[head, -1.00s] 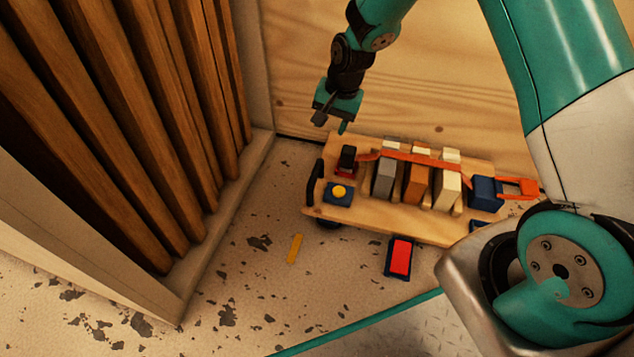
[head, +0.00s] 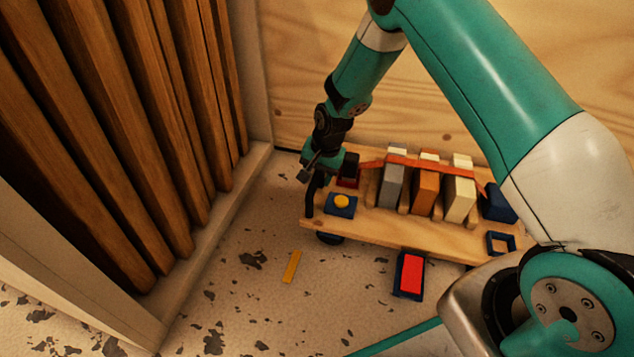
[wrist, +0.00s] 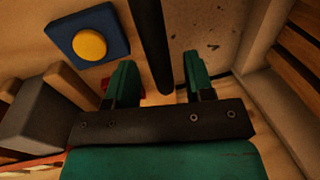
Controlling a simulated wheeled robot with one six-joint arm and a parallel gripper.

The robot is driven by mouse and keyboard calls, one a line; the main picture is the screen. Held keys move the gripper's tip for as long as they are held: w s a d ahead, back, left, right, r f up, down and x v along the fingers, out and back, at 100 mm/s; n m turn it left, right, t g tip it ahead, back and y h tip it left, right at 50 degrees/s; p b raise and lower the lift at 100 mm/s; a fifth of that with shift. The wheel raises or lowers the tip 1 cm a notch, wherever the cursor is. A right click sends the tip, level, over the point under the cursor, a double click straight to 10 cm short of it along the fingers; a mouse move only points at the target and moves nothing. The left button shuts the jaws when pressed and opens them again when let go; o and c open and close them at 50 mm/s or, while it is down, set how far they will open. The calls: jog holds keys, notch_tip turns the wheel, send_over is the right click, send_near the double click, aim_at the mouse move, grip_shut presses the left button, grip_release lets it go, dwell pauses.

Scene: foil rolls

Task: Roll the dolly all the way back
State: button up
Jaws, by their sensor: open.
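The dolly (head: 400,229) is a wooden board on dark wheels against the plywood wall, with an upright black handle (head: 309,200) at its left end. My gripper (head: 312,174) is open at the top of that handle. In the wrist view, the black handle bar (wrist: 151,40) runs between the two green fingers of my gripper (wrist: 160,80), with gaps showing on both sides. The fingers are not closed on it. The dolly's right end is hidden behind my arm.
On the dolly are grey, orange and cream blocks (head: 425,190) under an orange strap, and a blue base with a yellow button (head: 341,202). A red-topped blue block (head: 410,274) and a yellow strip (head: 291,267) are on the floor. Slatted wood (head: 120,130) stands at left.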

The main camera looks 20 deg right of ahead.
jog(key=shift+f, duration=0.3)
grip_shut()
